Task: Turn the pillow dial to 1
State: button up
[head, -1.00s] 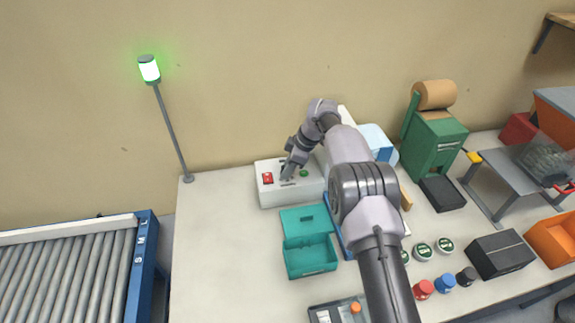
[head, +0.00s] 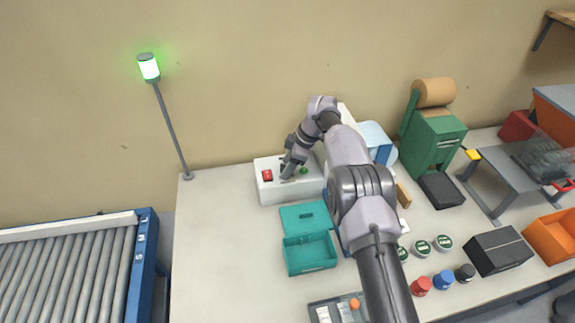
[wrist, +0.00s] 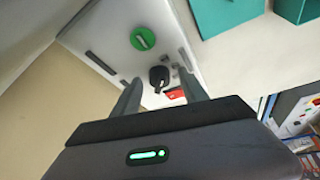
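A white control box (head: 267,190) stands at the back of the table. In the wrist view, its top face carries a black dial (wrist: 159,76) with a pointer grip, a green round knob (wrist: 143,38) with a pale bar, and a red switch (wrist: 175,93). My gripper (wrist: 160,80) has its two fingers apart, one on each side of the black dial, with gaps visible. The dial's number marks are too small to read. In the head view, my gripper (head: 287,172) is low over the box, and my wrist hides the dial.
A teal open box (head: 310,255) sits in front of the control box. Round tins (head: 422,247) and a black box (head: 500,252) lie to the right. A signal lamp (head: 149,67) glows green at the left. The table's left part is clear.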

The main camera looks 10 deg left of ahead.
jog(key=p+v, duration=0.3)
jog(key=v, duration=1.4)
jog(key=shift+r, duration=0.2)
